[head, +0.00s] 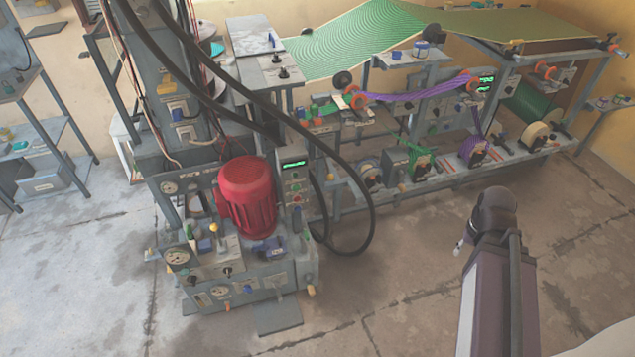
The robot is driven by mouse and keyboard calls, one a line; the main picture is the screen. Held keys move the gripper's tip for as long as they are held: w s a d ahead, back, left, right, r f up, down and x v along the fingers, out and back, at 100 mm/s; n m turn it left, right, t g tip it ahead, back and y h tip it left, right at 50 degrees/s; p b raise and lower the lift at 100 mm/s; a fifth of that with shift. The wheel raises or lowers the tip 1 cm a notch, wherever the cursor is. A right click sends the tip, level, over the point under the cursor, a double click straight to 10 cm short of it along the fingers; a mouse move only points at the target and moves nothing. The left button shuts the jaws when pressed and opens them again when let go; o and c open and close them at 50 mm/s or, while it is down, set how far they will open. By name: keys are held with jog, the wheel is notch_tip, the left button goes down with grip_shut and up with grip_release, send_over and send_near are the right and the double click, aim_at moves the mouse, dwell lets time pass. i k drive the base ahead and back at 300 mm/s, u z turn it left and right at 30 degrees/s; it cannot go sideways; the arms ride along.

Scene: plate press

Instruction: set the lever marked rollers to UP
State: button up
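No label reading "rollers" can be made out, so I cannot tell which lever it is. A lever with a yellow knob (213,228) stands on the hydraulic unit below the press. A black-knobbed lever (227,271) sits on the front of the same unit. More small levers (282,72) stand on the grey top panel at the upper middle. The markings beside all of them are too small to read. My arm rises at the lower right, apart from the machines. My gripper is not clearly visible, being hidden beyond the arm's dark joint.
A red motor (246,197) sits on the unit, with thick black hoses looping to its right. A long roller line (440,180) with purple and green webs runs along the back wall. A grey shelf (45,150) stands at left. The concrete floor in front is clear.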

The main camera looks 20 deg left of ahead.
aim_at(331, 177)
jog(key=u, duration=0.85)
jog(key=k, duration=1.35)
jog(key=u, duration=0.5)
jog(key=i, duration=1.5)
jog(key=z, duration=0.25)
